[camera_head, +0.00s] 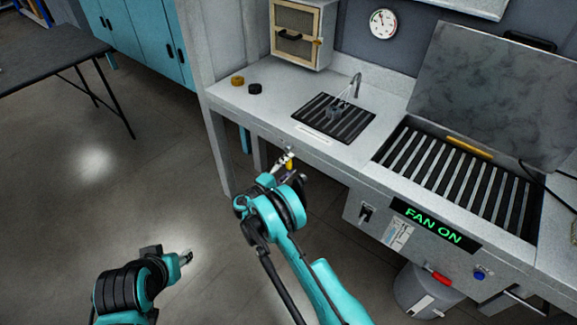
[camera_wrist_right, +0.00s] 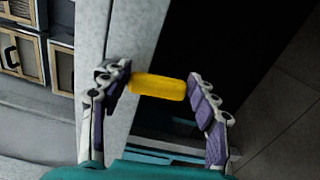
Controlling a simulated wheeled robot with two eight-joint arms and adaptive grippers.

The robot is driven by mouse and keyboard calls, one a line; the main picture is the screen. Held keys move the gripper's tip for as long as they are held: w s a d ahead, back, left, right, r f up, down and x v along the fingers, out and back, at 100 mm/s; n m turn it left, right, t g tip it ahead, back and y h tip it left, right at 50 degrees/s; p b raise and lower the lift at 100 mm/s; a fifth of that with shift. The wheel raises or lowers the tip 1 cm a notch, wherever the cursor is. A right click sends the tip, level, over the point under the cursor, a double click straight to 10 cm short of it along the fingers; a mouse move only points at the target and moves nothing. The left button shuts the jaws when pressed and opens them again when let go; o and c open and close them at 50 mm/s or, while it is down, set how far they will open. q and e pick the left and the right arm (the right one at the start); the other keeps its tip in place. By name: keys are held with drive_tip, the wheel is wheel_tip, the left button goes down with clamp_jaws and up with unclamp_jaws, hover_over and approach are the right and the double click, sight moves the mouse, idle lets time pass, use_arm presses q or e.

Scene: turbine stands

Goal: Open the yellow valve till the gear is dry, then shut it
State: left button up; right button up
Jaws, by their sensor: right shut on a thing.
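The yellow valve handle (camera_head: 290,166) is at the front edge of the grey bench, below the black grate. My right gripper (camera_head: 288,159) is shut on it. In the right wrist view the yellow handle (camera_wrist_right: 158,86) lies crosswise between the two fingers. A small dark gear (camera_head: 334,113) sits on the black grate under a bent grey nozzle (camera_head: 356,82). Thin pale streaks show between nozzle and gear. Whether the gear is wet is too small to tell. My left gripper (camera_head: 186,258) is low over the floor, away from the bench; its fingers are too small to judge.
A slatted bin (camera_head: 455,172) with a raised lid (camera_head: 490,90) is at the right, above a lit "FAN ON" sign (camera_head: 433,222). A brown cap (camera_head: 237,81) and a black cap (camera_head: 255,88) lie on the bench. A gauge (camera_head: 383,23) hangs behind.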

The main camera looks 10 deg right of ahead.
idle(0.3)
drive_tip(key=o, duration=1.7)
drive_tip(key=v, duration=1.2)
